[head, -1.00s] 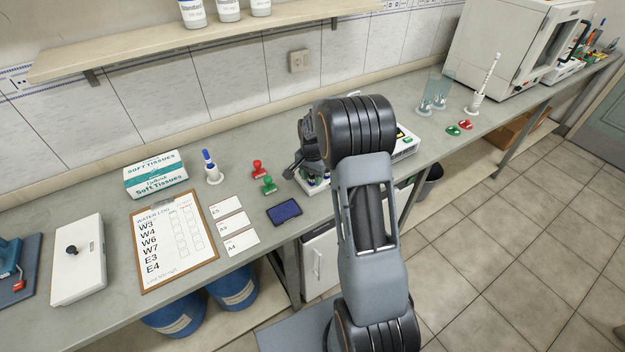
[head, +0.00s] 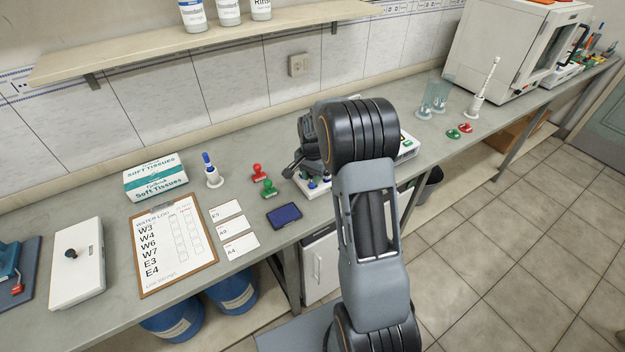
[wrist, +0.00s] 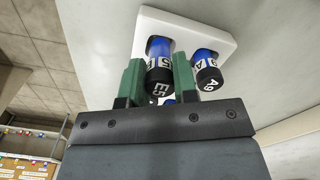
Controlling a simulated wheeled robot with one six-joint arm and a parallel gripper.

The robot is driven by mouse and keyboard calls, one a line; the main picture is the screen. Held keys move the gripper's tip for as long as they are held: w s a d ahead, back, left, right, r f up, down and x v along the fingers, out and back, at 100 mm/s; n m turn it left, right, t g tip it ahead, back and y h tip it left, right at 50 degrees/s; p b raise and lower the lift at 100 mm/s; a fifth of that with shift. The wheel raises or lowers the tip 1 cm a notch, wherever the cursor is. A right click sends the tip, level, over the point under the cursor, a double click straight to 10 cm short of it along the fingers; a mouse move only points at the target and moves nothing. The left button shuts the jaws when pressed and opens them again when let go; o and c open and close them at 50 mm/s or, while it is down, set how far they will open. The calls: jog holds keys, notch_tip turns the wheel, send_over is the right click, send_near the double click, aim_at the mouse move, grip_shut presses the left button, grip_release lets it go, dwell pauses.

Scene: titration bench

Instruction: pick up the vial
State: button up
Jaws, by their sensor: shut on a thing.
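My gripper (wrist: 154,80) has its two green fingers on either side of a vial with a black cap marked E5 (wrist: 159,80) and a blue body, and it is shut on that vial. The vial stands at the white rack (wrist: 215,33); I cannot tell if its base is clear of the rack. A second vial, with a black cap marked A9 (wrist: 208,77), stands in the rack to the right. Part of another vial shows low between the fingers. In the head view my gripper (head: 292,168) is over the rack, mostly hidden by my arm.
A blue pad (head: 284,216), a green stamp (head: 269,188) and a red stamp (head: 259,172) lie left of the rack. Further left are label cards (head: 232,227), a clipboard (head: 175,245) and a tissue box (head: 156,178). A glass stand (head: 437,93) is to the right.

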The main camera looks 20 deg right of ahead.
jog(key=s+d+r+b, duration=0.3)
jog(key=s+d+r, duration=0.4)
jog(key=s+r, duration=0.4)
jog(key=shift+s+r, duration=0.2)
jog(key=shift+s, duration=0.3)
jog(key=shift+d, duration=0.1)
